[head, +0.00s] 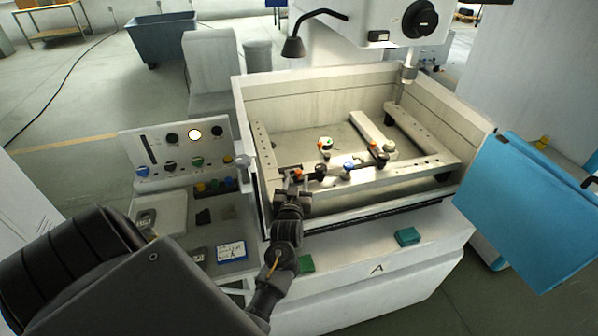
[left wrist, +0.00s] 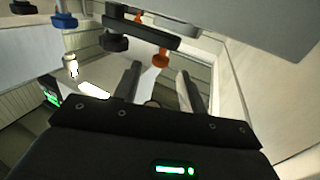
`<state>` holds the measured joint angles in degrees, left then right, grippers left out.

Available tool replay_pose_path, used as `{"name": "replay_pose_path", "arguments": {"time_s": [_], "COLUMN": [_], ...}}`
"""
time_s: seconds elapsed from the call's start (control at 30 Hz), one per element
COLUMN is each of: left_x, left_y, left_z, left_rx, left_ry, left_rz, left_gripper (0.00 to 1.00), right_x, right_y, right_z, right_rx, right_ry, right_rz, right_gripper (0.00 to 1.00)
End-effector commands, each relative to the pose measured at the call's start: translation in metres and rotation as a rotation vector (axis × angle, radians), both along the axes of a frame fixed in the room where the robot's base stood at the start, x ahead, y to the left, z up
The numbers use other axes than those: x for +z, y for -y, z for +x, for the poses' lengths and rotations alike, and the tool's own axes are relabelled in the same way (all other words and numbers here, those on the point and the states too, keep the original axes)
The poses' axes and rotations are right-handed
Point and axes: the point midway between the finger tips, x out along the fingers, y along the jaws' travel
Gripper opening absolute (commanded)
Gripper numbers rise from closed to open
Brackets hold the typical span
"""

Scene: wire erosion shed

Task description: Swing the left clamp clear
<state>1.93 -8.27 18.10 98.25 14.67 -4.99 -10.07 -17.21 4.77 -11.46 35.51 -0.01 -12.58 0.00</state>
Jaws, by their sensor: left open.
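The left clamp (head: 319,171) is a dark bar with an orange-tipped end, at the front left inside the machine's tank. In the left wrist view its black bar (left wrist: 145,36) crosses the upper middle, with an orange knob (left wrist: 161,58) hanging below it. My left gripper (head: 296,184) reaches over the tank's front wall, close to the orange end. In the left wrist view my open left gripper (left wrist: 158,82) has its fingers spread, and the knob shows just beyond the gap between them. I cannot tell whether they touch. My right gripper is not in view.
A second dark clamp (head: 377,154) stands farther right in the tank (head: 345,195). The machine head (head: 409,72) hangs above the back right. A control panel (head: 178,150) stands left.

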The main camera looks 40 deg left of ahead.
Motion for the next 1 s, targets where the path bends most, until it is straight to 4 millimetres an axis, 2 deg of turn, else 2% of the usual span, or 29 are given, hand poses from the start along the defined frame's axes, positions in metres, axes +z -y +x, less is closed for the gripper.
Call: {"name": "replay_pose_path", "arguments": {"time_s": [0.03,0.1,0.33,0.5,0.77,1.0], "left_x": [-0.005,-0.005,-0.004,-0.001,0.0,0.0], "left_y": [-0.006,-0.013,-0.031,-0.036,-0.036,-0.036], "left_z": [0.01,0.021,0.048,0.056,0.057,0.057], "left_rx": [0.0,0.0,0.0,-0.001,-0.001,-0.001], "left_ry": [0.002,0.003,-0.001,-0.001,-0.002,-0.002], "left_rz": [0.001,0.002,-0.001,-0.001,-0.001,-0.001], "left_gripper": [0.41,0.41,0.41,0.41,0.41,0.13], "right_x": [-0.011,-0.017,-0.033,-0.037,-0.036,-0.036], "right_y": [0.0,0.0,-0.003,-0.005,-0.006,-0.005], "right_z": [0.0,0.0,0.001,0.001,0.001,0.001], "right_rx": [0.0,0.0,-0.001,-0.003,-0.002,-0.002], "right_ry": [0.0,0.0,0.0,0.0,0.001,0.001], "right_rz": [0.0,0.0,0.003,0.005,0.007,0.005], "right_gripper": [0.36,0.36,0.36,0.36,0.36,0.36]}}
